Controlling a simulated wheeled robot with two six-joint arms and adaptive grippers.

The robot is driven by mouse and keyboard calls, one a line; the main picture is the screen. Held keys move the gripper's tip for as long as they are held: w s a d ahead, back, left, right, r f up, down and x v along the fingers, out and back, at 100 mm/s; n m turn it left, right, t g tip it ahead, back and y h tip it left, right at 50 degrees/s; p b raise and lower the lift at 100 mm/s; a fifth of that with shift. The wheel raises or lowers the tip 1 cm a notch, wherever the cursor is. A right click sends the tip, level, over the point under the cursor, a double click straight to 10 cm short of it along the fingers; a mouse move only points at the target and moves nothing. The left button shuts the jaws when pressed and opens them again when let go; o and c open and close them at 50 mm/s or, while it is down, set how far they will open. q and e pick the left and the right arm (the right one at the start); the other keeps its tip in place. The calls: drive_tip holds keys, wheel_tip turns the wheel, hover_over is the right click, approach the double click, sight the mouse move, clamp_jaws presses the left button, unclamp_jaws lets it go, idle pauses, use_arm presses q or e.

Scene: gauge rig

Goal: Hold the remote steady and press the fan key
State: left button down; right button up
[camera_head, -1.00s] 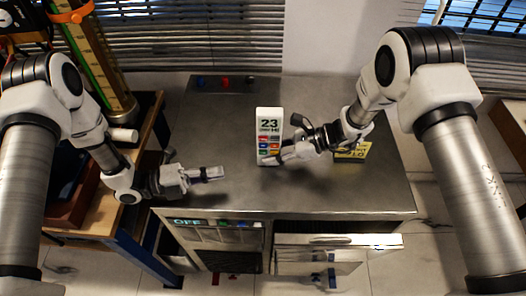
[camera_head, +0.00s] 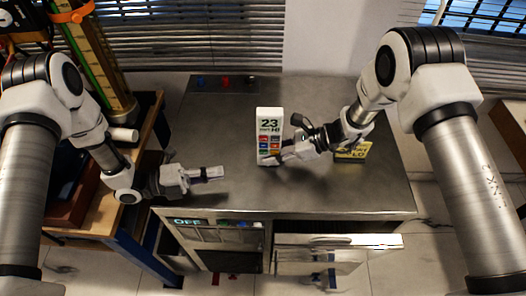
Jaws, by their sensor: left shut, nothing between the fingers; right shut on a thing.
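The remote (camera_head: 269,121) is white. It stands upright on the metal worktop, with a display reading 23 and HI above rows of small coloured keys. I cannot read the key labels, so I cannot tell which is the fan key. My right gripper (camera_head: 270,159) is shut on the remote's lower part from the right and hides some of it. My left gripper (camera_head: 220,172) is shut and empty over the worktop, left of the remote and apart from it.
The metal worktop (camera_head: 225,120) is clear around the remote. A yellow and dark sign or block (camera_head: 352,152) sits behind my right wrist. A panel with coloured knobs (camera_head: 225,83) is at the back. A cabinet display (camera_head: 187,222) reads OFF at the front.

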sight(263, 152)
use_arm(q)
drive_tip(key=shift+s+r+t, duration=0.25)
drive_tip(key=shift+s+t, duration=0.05)
drive_tip(key=shift+s, duration=0.8)
drive_tip(key=shift+d, duration=0.1)
drive_tip(key=x, duration=1)
drive_tip(key=shift+f, duration=0.2)
drive_tip(key=w, duration=0.3)
drive_tip(key=shift+w, duration=0.35)
drive_tip(key=shift+w+n, duration=0.25)
drive_tip(key=shift+n, duration=0.05)
